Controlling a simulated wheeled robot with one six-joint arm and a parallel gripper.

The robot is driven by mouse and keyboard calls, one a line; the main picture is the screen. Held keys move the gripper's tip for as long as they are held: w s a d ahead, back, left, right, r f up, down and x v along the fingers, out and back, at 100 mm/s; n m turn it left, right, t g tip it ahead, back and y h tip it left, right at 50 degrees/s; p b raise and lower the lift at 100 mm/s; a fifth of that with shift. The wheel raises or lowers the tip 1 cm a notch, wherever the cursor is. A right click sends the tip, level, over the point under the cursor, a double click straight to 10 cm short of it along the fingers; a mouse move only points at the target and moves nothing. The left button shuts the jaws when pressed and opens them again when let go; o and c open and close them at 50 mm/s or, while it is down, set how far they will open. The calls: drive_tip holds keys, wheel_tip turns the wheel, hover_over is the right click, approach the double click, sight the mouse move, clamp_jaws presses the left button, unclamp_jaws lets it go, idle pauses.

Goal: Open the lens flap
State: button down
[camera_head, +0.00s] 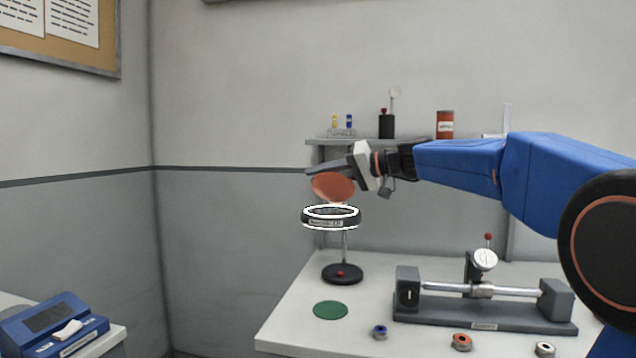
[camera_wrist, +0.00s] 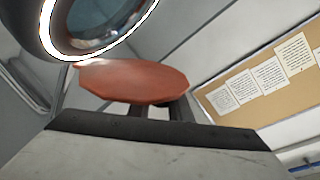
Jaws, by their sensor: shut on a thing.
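The lens flap, an orange-red round disc (camera_head: 333,187), stands tilted up above the lit ring lamp (camera_head: 331,217) in the head view. The lamp is a dark ring with a white glowing band, on a thin post with a round black base (camera_head: 342,274). My gripper (camera_head: 327,171) reaches in from the right and is shut on the flap at its upper edge. In the wrist view the flap (camera_wrist: 130,82) lies just beyond the fingers, with the lamp (camera_wrist: 95,25) at the upper left. The exact grip on the flap is partly hidden.
The lamp stands on a white table (camera_head: 300,318) with a green disc (camera_head: 330,310), several small rings and a grey bench fixture (camera_head: 484,302). A shelf (camera_head: 400,140) behind holds small items. A blue device (camera_head: 52,325) sits at lower left.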

drive_tip(key=w+m, duration=0.2)
drive_tip(key=w+d+m+g, duration=0.1)
drive_tip(key=shift+r, duration=0.35)
drive_tip(key=shift+w+d+f+m+g, duration=0.1)
drive_tip(key=shift+w+d+m+g, duration=0.15)
drive_tip(key=shift+w+m, duration=0.35)
drive_tip(key=shift+w+d+f+m+g, duration=0.1)
drive_tip(key=shift+w+m+g, duration=0.3)
drive_tip(key=shift+m, duration=0.2)
drive_tip(key=shift+w+d+m+g, duration=0.2)
drive_tip(key=shift+w+m+g, duration=0.05)
drive_tip(key=shift+w+m, duration=0.35)
drive_tip(key=c, duration=1.6)
unclamp_jaws()
drive_tip(key=v, duration=1.7)
drive_tip(key=shift+d+f, duration=0.15)
drive_tip(key=shift+d, duration=0.15)
